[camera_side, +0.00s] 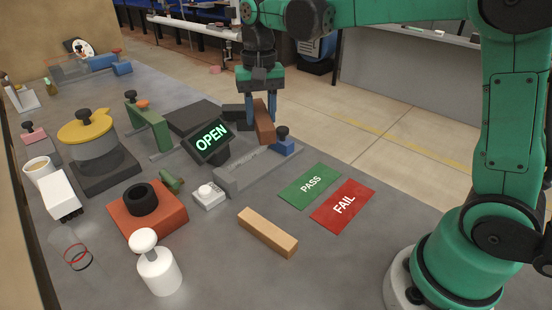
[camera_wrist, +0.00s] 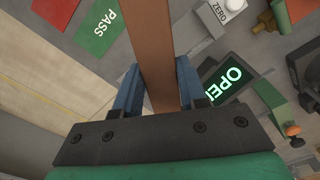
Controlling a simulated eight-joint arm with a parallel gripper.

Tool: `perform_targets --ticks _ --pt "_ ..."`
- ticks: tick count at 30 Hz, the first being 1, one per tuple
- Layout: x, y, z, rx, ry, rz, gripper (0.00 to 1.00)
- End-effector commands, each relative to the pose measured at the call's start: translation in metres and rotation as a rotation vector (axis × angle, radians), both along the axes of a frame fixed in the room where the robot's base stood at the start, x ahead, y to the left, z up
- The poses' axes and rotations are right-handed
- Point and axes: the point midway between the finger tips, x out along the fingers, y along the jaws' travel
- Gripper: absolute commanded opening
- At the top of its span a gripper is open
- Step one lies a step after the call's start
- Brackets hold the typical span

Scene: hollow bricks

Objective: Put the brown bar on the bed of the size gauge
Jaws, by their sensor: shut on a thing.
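My gripper (camera_side: 261,112) is shut on the brown bar (camera_side: 265,128), one blue finger on each side. In the side view the bar is tilted and appears held above the table, near the far end of the size gauge (camera_side: 238,178). The gauge is a long grey bed with a blue block and dark knob (camera_side: 284,146) at its far end. A display reading OPEN (camera_side: 209,141) stands beside it. In the wrist view the bar (camera_wrist: 152,45) runs from between the fingers up past the top edge. The exact gap between bar and bed cannot be told.
A tan bar (camera_side: 267,232) lies in front of the gauge. A green PASS mat (camera_side: 309,187) and a red FAIL mat (camera_side: 343,205) lie to its right. A white ZERO button box (camera_side: 209,196) is close on the left. Dark blocks (camera_side: 236,113) stand behind.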

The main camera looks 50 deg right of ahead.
Motion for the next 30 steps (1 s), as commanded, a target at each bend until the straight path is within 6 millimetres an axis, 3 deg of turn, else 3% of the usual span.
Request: perform_targets --ticks 6,12,20,30 --pt "0.028 -0.009 -0.030 0.000 0.000 -0.543 0.00" --pt "0.041 -0.015 -0.050 0.000 0.000 -0.876 0.00" --pt "0.045 -0.017 -0.063 0.000 0.000 -0.997 0.00" --pt "0.045 -0.016 -0.101 -0.001 -0.001 -0.994 0.00"
